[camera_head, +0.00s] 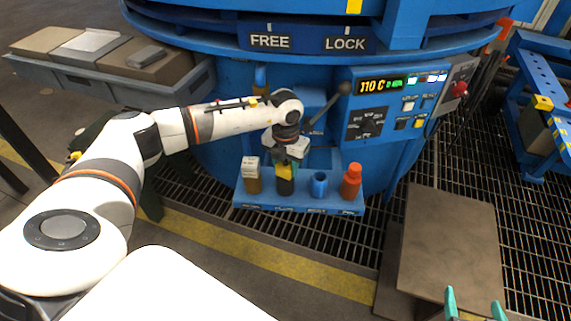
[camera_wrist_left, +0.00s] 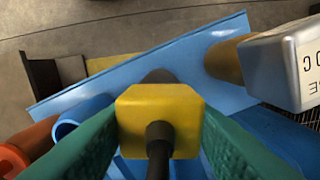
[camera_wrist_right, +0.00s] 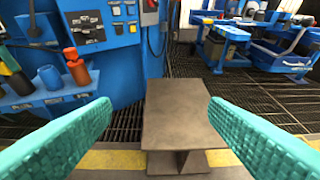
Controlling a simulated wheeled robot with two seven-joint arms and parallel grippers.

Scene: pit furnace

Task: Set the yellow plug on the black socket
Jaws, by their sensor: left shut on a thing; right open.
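The yellow plug (camera_wrist_left: 160,112) is between the green fingers of my left gripper (camera_wrist_left: 158,130), which is shut on it. In the head view the yellow plug (camera_head: 285,171) sits at the top of the black socket (camera_head: 285,186) on the blue shelf. In the left wrist view the black socket (camera_wrist_left: 158,76) shows only partly behind the plug, so I cannot tell whether the plug is fully seated. My right gripper (camera_wrist_right: 160,115) is open and empty, with its fingers wide apart; its tips (camera_head: 474,305) also show at the bottom right of the head view.
The blue shelf (camera_head: 300,205) also bears a brown socket with a white plug (camera_head: 250,167), an empty blue socket (camera_head: 318,184) and an orange-red one (camera_head: 351,181). A lever (camera_head: 328,108) stands close by my left wrist. A brown table (camera_head: 450,240) is bare at right.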

